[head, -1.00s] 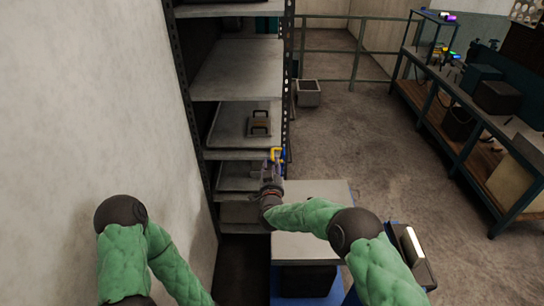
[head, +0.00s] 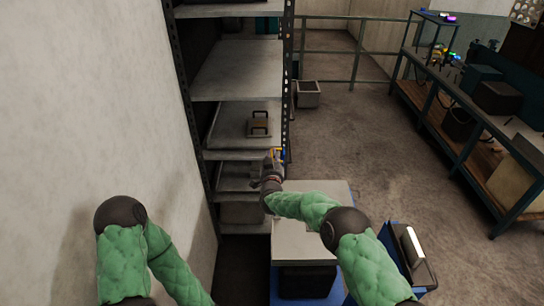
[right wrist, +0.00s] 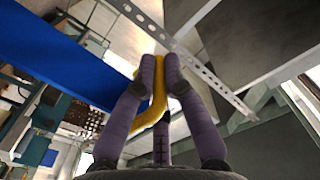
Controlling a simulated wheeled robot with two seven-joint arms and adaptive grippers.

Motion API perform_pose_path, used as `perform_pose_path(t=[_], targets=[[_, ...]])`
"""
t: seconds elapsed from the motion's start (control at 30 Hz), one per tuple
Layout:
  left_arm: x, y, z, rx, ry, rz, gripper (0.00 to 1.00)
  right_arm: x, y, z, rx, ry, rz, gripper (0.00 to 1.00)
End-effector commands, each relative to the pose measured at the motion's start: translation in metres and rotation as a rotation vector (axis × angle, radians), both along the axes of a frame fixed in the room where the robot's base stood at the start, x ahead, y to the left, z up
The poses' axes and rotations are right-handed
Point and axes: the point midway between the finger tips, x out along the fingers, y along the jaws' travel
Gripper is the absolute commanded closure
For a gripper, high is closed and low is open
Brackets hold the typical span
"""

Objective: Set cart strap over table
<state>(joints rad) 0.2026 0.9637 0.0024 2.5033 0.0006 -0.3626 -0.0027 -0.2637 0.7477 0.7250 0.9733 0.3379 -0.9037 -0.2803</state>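My right gripper (head: 274,158) is by the front upright of the shelf rack, above the far left corner of a grey-topped table or cart (head: 325,205) with blue sides. In the right wrist view its purple fingers (right wrist: 159,68) are close together around a bent yellow piece (right wrist: 157,100), seemingly part of the strap. Only a small yellow and blue bit of it shows in the head view. A wide blue band (right wrist: 60,60) crosses the left of the wrist view; I cannot tell if it is strap or cart. My left gripper is out of view.
The shelf rack (head: 235,88) stands at the left with a handled plate (head: 259,128) on one shelf. A small blue cart (head: 405,255) stands at the right front. A long workbench (head: 455,110) lines the right side. Open floor lies between.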

Motion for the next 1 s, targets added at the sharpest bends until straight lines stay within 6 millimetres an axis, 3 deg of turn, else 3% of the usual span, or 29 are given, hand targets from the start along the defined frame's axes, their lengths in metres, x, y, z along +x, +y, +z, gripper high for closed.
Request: perform_pose_path(t=[0.27, 0.47, 0.67, 1.0], targets=[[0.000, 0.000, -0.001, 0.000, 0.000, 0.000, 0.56, 0.000, -0.002, 0.000, 0.004, 0.000, -0.001, 1.00], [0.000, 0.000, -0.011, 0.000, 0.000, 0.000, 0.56, 0.000, -0.016, -0.002, 0.038, -0.001, -0.002, 1.00], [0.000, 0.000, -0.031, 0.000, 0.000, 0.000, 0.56, 0.000, -0.048, -0.005, 0.121, -0.002, -0.004, 1.00], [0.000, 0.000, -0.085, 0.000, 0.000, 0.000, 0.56, 0.000, -0.118, -0.022, 0.318, -0.002, -0.005, 1.00]])
